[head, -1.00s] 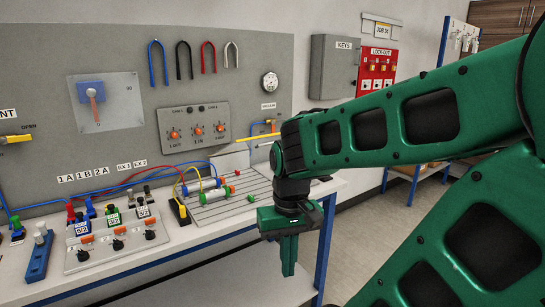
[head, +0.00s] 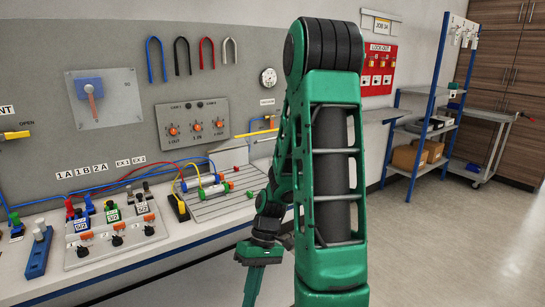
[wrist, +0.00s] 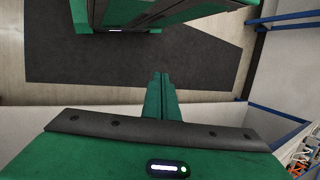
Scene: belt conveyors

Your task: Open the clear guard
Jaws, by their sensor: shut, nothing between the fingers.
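The clear guard (head: 120,112) is a see-through square plate on the upper left of the grey panel in the head view. A blue block with an orange lever (head: 90,97) shows at it; I cannot tell its exact depth relative to the plate. The guard appears to lie flat against the panel. My gripper (head: 252,290) is at the bottom middle, pointing down in front of the bench edge, well right of and below the guard. Its fingers (wrist: 160,85) are together and empty in the wrist view. The guard is not in the wrist view.
The bench (head: 30,290) carries a valve block (head: 110,235), hoses and a slotted plate (head: 235,195) below the panel. A blue shelf rack (head: 430,120) stands at the right. Open floor (head: 450,240) lies there.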

